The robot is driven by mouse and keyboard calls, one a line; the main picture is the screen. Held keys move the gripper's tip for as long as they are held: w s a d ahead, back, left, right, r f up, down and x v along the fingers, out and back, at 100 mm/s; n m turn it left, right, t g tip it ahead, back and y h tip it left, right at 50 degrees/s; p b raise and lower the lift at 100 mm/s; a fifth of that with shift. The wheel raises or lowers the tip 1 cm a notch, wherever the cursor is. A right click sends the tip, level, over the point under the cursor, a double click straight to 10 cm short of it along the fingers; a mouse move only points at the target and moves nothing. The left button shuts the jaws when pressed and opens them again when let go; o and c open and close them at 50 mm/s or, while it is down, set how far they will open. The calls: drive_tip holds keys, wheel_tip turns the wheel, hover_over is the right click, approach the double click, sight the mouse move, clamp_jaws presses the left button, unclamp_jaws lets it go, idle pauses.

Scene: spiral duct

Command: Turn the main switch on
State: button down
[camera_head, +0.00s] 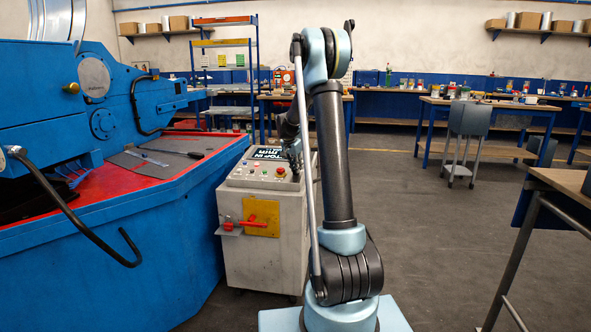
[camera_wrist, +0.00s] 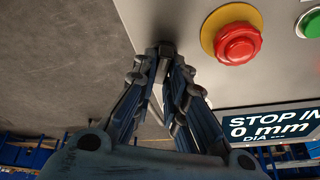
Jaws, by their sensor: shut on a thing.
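A grey control cabinet (camera_head: 238,200) stands beside the blue machine. My gripper (camera_head: 295,172) is at the right side of its top panel, partly hidden by my arm. In the wrist view, my gripper (camera_wrist: 166,62) has its fingers closed together at the panel's edge, on a small dark knob (camera_wrist: 166,47). The knob is mostly covered by the fingertips; no label shows on it, so I cannot tell its position. A red handle on a yellow plate (camera_head: 268,228) is on the cabinet's front.
A red mushroom button (camera_wrist: 237,44) on a yellow ring and a green button (camera_wrist: 313,24) sit right of my fingers, above a dark display (camera_wrist: 270,126). The blue machine (camera_head: 170,250) stands left. Floor (camera_head: 430,240) is free to the right, before a workbench (camera_head: 560,180).

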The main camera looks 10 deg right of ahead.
drive_tip(key=shift+a+m, duration=0.1)
drive_tip(key=shift+m, duration=0.2)
idle(0.4)
drive_tip(key=c, duration=1.6)
unclamp_jaws()
drive_tip(key=v, duration=1.1)
drive_tip(key=shift+r, duration=0.4)
drive_tip(key=shift+a, duration=0.15)
